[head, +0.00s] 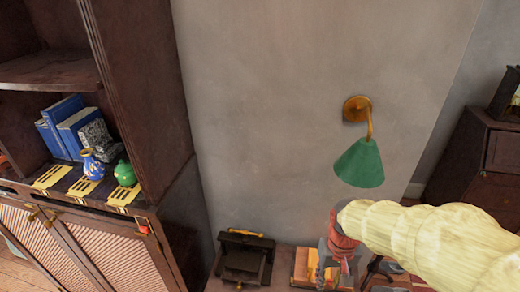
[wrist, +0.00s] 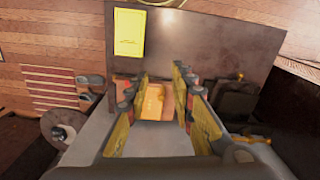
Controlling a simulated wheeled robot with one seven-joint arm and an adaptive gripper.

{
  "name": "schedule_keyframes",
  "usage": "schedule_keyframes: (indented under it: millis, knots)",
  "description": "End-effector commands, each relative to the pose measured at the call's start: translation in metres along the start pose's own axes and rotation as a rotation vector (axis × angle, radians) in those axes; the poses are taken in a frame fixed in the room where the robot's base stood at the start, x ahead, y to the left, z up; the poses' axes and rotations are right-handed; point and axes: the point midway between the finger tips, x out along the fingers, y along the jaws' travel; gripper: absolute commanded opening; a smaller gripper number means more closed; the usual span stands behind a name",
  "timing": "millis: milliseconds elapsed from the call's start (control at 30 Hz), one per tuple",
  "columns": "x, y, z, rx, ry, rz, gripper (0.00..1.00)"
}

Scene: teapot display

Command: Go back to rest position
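My gripper (head: 338,258) hangs at the lower middle-right of the head view, at the end of my pale yellow arm. In the wrist view its fingers (wrist: 160,82) stand apart, with nothing seen held between them. Beyond them lies an orange and yellow item (wrist: 152,103) on a dark surface; in the head view an orange-topped item (head: 302,262) shows just left of my gripper. A small blue pot (head: 92,166) and a small green pot (head: 124,174) stand on the cabinet shelf at left, well apart from my gripper.
Yellow cards (head: 87,187) lie along the cabinet's (head: 110,265) shelf front, before blue books (head: 62,125). A green wall lamp (head: 360,163) hangs above my gripper. A dark open box (head: 243,258) stands low by the wall. Another dark cabinet (head: 470,150) is at right.

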Motion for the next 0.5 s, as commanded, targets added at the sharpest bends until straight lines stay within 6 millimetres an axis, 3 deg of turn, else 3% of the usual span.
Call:
schedule_keyframes:
  millis: [33, 200, 500]
  knots:
    - [-0.017, 0.001, 0.009, -0.007, 0.035, -0.001, 0.24]
    - [-0.064, 0.002, 0.039, -0.027, 0.144, -0.003, 0.24]
    - [-0.129, 0.004, 0.078, -0.03, 0.384, -0.006, 0.24]
